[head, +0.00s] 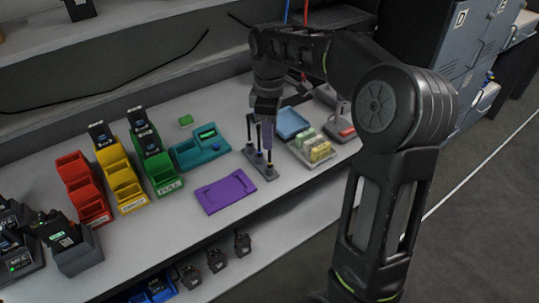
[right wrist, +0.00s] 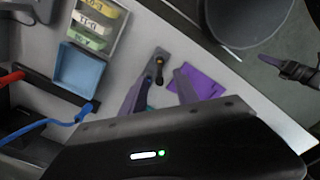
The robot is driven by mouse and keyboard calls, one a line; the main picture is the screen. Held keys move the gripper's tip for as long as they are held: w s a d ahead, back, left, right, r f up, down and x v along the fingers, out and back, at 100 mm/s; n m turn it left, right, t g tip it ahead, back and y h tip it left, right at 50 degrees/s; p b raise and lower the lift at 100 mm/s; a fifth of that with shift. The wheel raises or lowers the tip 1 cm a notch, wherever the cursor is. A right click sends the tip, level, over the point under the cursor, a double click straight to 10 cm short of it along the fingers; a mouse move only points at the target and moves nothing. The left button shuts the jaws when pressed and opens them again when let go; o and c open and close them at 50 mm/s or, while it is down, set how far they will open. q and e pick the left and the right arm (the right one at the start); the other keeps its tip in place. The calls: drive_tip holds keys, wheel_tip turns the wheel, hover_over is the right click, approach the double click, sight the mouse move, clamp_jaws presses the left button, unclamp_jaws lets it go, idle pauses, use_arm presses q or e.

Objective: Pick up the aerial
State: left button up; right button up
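Thin black aerials (head: 258,135) stand upright in a small grey stand (head: 261,167) on the bench. My right gripper (head: 268,138) is above this stand, pointing down, with its fingers close to the aerials. In the right wrist view my right gripper (right wrist: 160,92) has its two purple-grey fingers apart, with the stand (right wrist: 161,54) and a dark aerial with a gold-coloured base (right wrist: 159,72) between and beyond them. I see nothing held. What looks like my left gripper (right wrist: 298,71) shows at the right edge of the wrist view, too small to judge its fingers.
A purple tray (head: 226,191) lies in front of the stand. A teal tray (head: 199,150) is to its left, a blue tray (head: 291,122) behind right, and a tray of labelled blocks (head: 318,150) to the right. Red (head: 82,188), yellow and green bins stand farther left.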

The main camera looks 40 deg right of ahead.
hover_over(269, 168)
drive_tip(key=shift+w+d+f+p, duration=0.1)
drive_tip(key=shift+f+p, duration=0.05)
drive_tip(key=shift+f, duration=1.15)
drive_tip(key=shift+w+d+f+p, duration=0.1)
drive_tip(key=shift+f+p, duration=0.05)
drive_tip(key=shift+f, duration=1.15)
clamp_jaws()
